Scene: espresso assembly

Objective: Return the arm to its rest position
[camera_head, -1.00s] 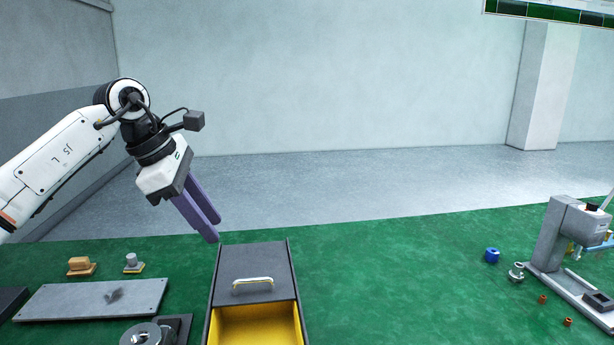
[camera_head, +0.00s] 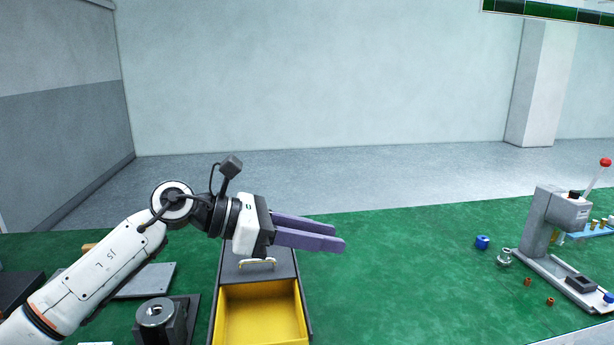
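My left arm (camera_head: 112,262) comes in from the lower left. Its gripper (camera_head: 338,237) has two purple fingers pointing right and slightly down, over the green table and beside the drawer box. The fingers lie apart with a narrow gap between them, and nothing shows in the gap. The wrist hides part of the dark lid of the yellow-lined box (camera_head: 257,312), including some of the area around its metal handle (camera_head: 256,265). My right gripper is not in view.
A grey lever press (camera_head: 541,227) with a red knob (camera_head: 605,162) stands at the right. Near it lie a blue part (camera_head: 482,242), a metal part (camera_head: 504,257) and small copper pieces. A grey plate (camera_head: 146,280) and a dark cylindrical device (camera_head: 158,318) are at the left. The middle table is clear.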

